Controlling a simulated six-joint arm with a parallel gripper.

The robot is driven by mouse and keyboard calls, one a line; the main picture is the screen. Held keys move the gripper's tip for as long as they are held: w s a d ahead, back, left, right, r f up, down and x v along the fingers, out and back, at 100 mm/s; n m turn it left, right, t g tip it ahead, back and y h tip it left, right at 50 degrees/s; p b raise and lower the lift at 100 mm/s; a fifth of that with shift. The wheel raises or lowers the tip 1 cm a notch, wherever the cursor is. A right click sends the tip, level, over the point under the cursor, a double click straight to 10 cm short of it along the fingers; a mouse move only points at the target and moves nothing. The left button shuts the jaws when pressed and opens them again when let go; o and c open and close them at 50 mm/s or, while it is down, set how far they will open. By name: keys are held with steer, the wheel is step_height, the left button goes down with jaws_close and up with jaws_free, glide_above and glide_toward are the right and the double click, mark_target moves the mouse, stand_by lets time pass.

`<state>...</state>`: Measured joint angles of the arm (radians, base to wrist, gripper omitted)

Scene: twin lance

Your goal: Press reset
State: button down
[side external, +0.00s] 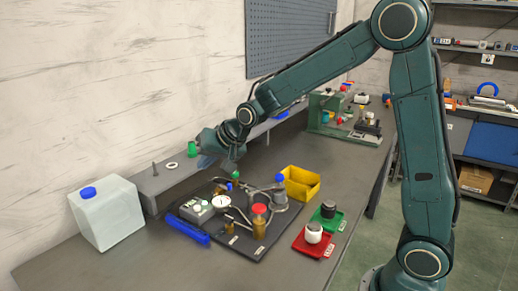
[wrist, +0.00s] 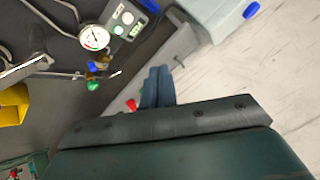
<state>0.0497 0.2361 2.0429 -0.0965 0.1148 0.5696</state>
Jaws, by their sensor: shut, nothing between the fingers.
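A small grey control box (side external: 196,209) with a round white gauge (side external: 221,202) beside it sits on a black mat on the bench. In the wrist view the box (wrist: 122,10) shows at the top, with a white round button, a green one and a small green panel. The gauge (wrist: 94,38) is at its lower left. I cannot read which button is reset. My gripper (side external: 205,161) is above the bench near the wall ledge, behind and above the box, apart from it. In the wrist view its fingers (wrist: 158,72) are together and empty.
Hoses and valves (side external: 262,195) with coloured caps crowd the mat right of the box. A blue cylinder (side external: 187,229) lies in front. A white jug (side external: 107,212) stands left. A yellow bin (side external: 300,183) and red tray (side external: 312,243) are right.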

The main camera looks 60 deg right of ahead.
steer(key=w+f+m, duration=0.1)
steer(key=w+f, duration=0.3)
steer(key=shift+w+d+t, duration=0.15)
steer(key=shift+w+t, duration=0.15)
steer(key=shift+w, duration=0.1)
steer(key=shift+f, duration=0.3)
steer(key=shift+f, duration=4.2)
steer(key=shift+f, duration=0.9)
steer(key=shift+r, duration=0.9)
steer(key=shift+r, duration=0.1)
steer(key=shift+r, duration=2.4)
